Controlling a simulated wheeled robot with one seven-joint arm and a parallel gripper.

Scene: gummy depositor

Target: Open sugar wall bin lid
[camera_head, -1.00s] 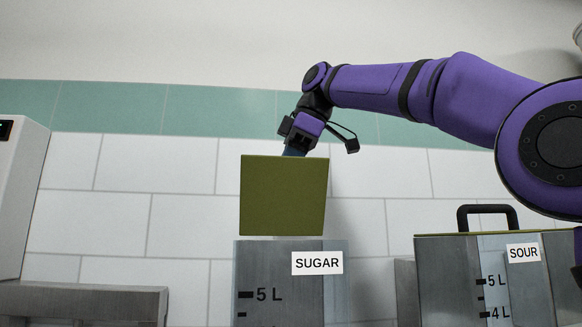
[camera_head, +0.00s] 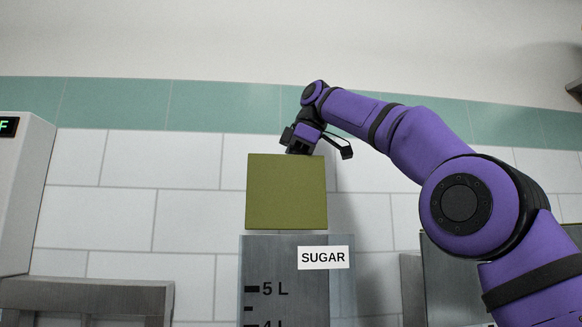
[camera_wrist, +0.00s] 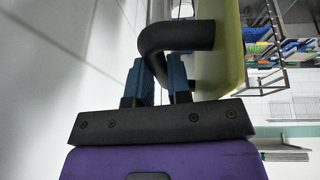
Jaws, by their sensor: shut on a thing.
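The sugar bin (camera_head: 275,265) is a grey metal wall bin with a white SUGAR label and litre marks. Its olive-green lid (camera_head: 287,192) stands upright above the bin's top, its flat face toward the head camera. In the wrist view, the lid (camera_wrist: 221,50) shows edge-on at the right of the black handle (camera_wrist: 180,38). My gripper (camera_wrist: 167,72) has its blue fingers shut on this handle. In the head view, my gripper (camera_head: 300,148) is behind the lid's top edge, and the lid hides its fingertips and the handle.
A second metal bin (camera_head: 445,285) stands at the right, partly covered by my arm. A white machine (camera_head: 22,190) and a metal ledge (camera_head: 90,297) are at the left. The tiled wall (camera_head: 185,215) rises behind the bins.

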